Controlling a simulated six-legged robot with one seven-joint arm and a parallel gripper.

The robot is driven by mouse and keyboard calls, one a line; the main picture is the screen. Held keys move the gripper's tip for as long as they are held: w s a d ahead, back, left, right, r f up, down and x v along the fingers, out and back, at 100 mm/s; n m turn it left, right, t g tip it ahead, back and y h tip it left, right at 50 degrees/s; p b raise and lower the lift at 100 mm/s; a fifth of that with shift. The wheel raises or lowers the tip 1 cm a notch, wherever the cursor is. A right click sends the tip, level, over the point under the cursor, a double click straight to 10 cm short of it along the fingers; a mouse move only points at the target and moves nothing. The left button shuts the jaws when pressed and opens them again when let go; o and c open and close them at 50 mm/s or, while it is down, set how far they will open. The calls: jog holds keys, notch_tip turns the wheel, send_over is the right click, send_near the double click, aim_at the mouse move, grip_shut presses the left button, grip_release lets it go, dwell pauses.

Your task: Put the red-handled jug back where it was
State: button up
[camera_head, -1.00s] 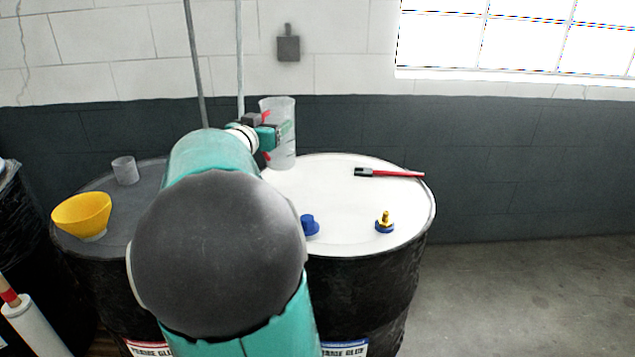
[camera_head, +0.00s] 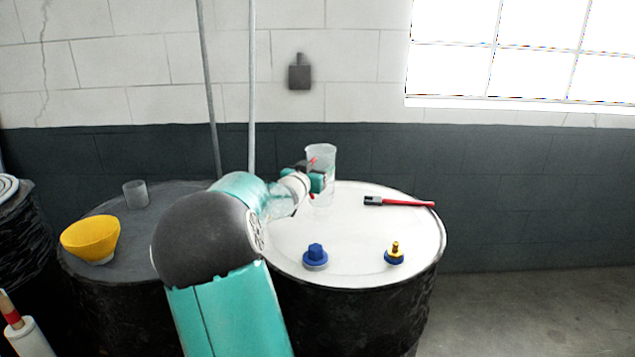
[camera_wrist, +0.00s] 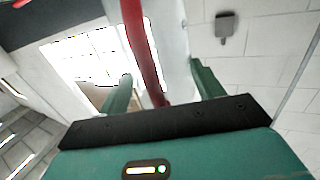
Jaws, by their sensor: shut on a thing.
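The red-handled jug (camera_head: 322,162) is a clear, tall vessel, upright at the back left of the white drum top (camera_head: 360,265). My gripper (camera_head: 316,184) is at its left side, shut on its red handle. In the wrist view the red handle (camera_wrist: 143,45) runs between the two green fingers of my gripper (camera_wrist: 160,88), with the pale jug wall (camera_wrist: 172,40) beside it. Whether the jug's base touches the drum top or hangs just above it, I cannot tell.
A blue cap (camera_head: 315,256), a brass-and-blue fitting (camera_head: 394,255) and a red-handled brush (camera_head: 400,203) lie on the white drum.

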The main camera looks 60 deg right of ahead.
jog(key=shift+d+f, duration=0.3)
jog(key=shift+f, duration=0.05)
jog(key=f, duration=0.2)
jog(key=shift+d+f, duration=0.25)
jog(key=shift+f, duration=0.5)
jog(key=shift+f, duration=0.2)
jog(key=o, duration=1.3)
jog(key=shift+c, duration=0.2)
jog(key=shift+r, duration=0.1)
